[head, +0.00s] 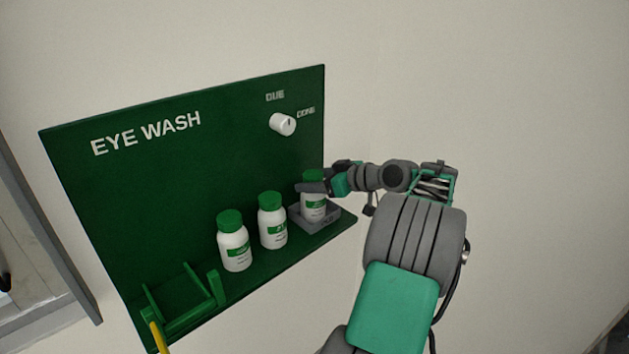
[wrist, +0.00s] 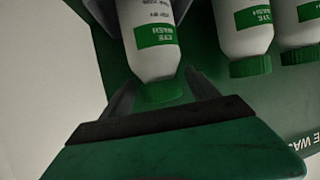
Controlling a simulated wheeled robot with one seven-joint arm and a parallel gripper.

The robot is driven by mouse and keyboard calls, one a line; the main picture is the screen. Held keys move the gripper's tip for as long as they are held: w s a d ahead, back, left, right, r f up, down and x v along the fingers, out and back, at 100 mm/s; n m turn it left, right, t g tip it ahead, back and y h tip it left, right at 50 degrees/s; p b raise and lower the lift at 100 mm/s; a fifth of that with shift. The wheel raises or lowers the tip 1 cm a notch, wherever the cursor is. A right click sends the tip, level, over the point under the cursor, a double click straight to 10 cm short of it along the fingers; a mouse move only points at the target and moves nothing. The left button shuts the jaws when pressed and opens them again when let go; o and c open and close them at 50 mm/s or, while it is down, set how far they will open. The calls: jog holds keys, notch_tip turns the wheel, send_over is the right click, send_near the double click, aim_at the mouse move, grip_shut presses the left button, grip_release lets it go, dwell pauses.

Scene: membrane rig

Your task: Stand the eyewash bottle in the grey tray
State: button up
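The eyewash bottle (head: 314,209), white with a green cap and green label, stands upright in the small grey tray (head: 318,226) at the right end of the green shelf. My gripper (head: 313,187) is at its upper part, reaching in from the right. In the wrist view the bottle (wrist: 150,58) lies between my two fingers (wrist: 158,90), one on each side near the cap and shoulder. Whether both fingers press on it cannot be told. The tray shows only in part behind the bottle there.
Two similar bottles stand on the shelf to the left, the middle one (head: 273,222) close to the tray and another (head: 234,243) farther left. A green bracket (head: 183,300) is at the shelf's left end. A white knob (head: 283,124) sits on the green board above.

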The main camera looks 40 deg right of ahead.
jog(key=shift+r, duration=0.2)
jog(key=shift+s+d, duration=0.15)
jog(key=shift+s, duration=0.15)
jog(key=p+v, duration=0.4)
jog(key=v, duration=0.7)
jog(key=shift+s, duration=0.2)
